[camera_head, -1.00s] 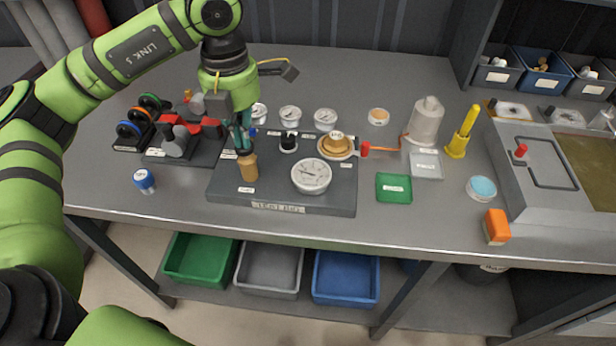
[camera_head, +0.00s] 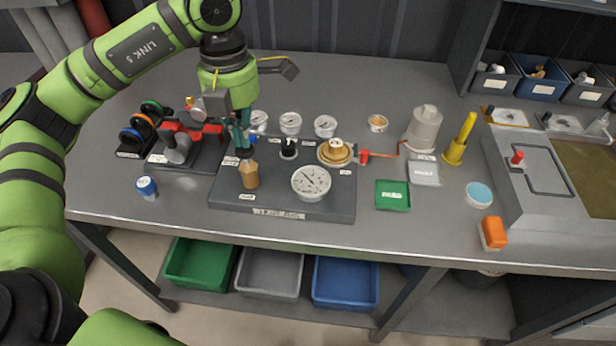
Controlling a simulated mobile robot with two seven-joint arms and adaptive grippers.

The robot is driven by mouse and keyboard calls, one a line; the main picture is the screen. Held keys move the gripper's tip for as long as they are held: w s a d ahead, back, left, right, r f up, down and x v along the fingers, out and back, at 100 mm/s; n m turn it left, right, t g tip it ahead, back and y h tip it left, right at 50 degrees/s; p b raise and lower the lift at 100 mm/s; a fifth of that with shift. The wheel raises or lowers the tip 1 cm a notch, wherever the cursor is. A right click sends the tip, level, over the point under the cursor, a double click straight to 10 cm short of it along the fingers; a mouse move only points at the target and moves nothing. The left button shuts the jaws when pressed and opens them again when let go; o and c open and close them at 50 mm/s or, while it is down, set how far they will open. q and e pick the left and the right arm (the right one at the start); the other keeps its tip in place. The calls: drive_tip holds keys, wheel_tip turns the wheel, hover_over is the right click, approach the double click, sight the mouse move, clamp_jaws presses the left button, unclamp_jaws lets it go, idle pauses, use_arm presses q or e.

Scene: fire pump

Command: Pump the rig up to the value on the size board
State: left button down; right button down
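The test rig (camera_head: 225,197) is a dark plate on the bench. It carries a white dial gauge (camera_head: 311,183), a black knob (camera_head: 288,148), a brass fitting (camera_head: 334,152) and a pump handle (camera_head: 250,175) with a tan wooden grip. The gauge needle lies on a slant from upper left to lower right; its numbers are too small to read. I cannot make out a size board. My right gripper is out of view.
A green tray (camera_head: 393,195), yellow holder (camera_head: 456,150) and orange block (camera_head: 494,232) are right. The front bench strip is mostly clear.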

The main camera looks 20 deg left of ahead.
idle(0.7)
use_arm(q)
drive_tip(key=shift+f+b, duration=1.6)
drive_tip(key=shift+f, duration=0.15)
drive_tip(key=shift+r, duration=0.2)
drive_tip(key=shift+r+p, duration=1.3)
drive_tip(key=shift+r, duration=0.35)
drive_tip(key=shift+r, duration=0.1)
wheel_tip(320, 180, up, 5)
drive_tip(key=p, duration=0.3)
drive_tip(key=shift+p, duration=0.35)
drive_tip(key=shift+r+p, duration=0.95)
